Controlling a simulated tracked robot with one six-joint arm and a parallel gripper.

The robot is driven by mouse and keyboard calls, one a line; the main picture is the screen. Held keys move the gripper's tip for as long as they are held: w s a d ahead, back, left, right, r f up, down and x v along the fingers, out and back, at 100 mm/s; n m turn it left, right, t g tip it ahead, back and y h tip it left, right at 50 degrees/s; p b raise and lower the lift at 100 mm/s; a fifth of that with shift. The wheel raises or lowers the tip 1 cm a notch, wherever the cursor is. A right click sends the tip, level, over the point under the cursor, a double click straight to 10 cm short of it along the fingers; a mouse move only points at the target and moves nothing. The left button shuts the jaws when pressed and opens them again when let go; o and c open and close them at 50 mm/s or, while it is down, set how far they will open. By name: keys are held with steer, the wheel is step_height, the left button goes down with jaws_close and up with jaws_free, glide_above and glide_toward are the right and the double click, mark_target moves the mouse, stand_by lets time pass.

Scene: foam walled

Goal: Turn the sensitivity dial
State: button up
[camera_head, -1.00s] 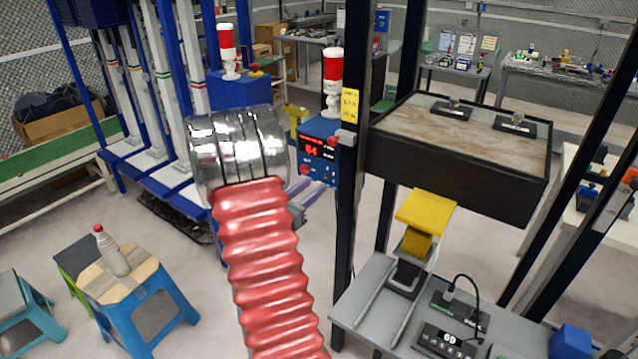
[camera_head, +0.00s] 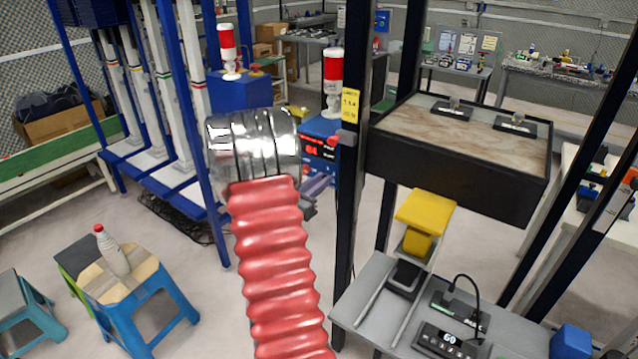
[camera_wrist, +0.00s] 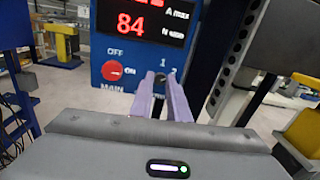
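The blue control box (camera_wrist: 105,48) with a red numeric display (camera_wrist: 133,20) fills the upper wrist view. It also shows in the head view (camera_head: 321,127), partly behind my arm. My gripper (camera_wrist: 161,77) has its two purple fingers pointing at the box's lower right, just below the printed 1 and 2. A small dark round thing (camera_wrist: 159,79) shows between the fingertips. It may be the sensitivity dial, but the fingers cover most of it. A small gap separates the fingers; whether they press on it is unclear. A red OFF/ON main knob (camera_wrist: 117,71) is left of the fingers.
A dark upright post (camera_head: 347,200) stands just right of the box. A red-and-white signal light (camera_head: 332,82) rises behind the box. A blue-legged stool with a bottle (camera_head: 112,252) stands at lower left. A workbench with a yellow-topped device (camera_head: 425,210) is at right.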

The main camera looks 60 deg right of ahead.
jaws_close()
steer(key=shift+m, duration=0.3)
steer(key=m, duration=1.1)
steer(key=shift+r, duration=0.1)
steer(key=shift+m, duration=0.3)
